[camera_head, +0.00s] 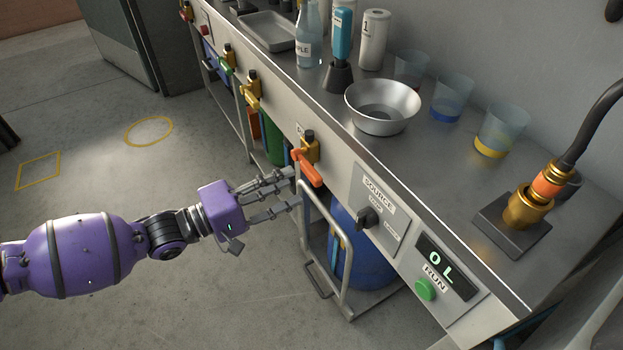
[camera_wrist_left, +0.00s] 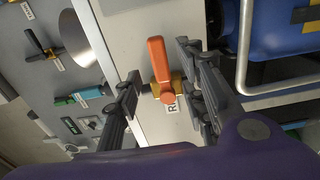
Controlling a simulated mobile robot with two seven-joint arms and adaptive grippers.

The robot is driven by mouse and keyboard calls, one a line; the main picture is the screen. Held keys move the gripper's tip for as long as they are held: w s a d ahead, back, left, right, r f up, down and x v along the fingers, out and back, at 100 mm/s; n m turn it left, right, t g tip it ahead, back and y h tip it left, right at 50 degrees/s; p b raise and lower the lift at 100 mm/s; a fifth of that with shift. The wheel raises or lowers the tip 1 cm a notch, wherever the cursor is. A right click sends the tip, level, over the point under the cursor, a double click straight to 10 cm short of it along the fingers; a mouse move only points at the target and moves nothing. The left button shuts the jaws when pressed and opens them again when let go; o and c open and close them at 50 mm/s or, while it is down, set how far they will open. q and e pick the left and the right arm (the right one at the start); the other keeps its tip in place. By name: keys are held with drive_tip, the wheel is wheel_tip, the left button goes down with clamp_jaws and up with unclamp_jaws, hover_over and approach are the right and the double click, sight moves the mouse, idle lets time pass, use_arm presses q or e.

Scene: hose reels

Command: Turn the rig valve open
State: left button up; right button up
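The rig valve has an orange lever handle (camera_head: 308,168) on a brass body at the front face of the metal bench. In the left wrist view the orange handle (camera_wrist_left: 158,60) stands beside a label of which only an "R" shows. My left gripper (camera_head: 287,187) has its fingers spread and reaches the bench front at the handle. In the left wrist view the handle lies between the separated fingers, and I see no clear contact. My right gripper is not in view.
A SOURCE switch (camera_head: 368,217) and a green RUN button (camera_head: 425,289) sit right of the valve. Other brass valves (camera_head: 251,92) line the bench front. A blue drum (camera_head: 362,262) stands on a railed cart below. A metal bowl (camera_head: 383,105) and beakers stand on top. The floor at left is clear.

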sight(307, 175)
use_arm(q)
drive_tip(key=b+x, duration=0.1)
drive_tip(key=x, duration=0.5)
drive_tip(key=shift+w+d, duration=0.2)
drive_tip(key=shift+d, duration=0.15)
clamp_jaws()
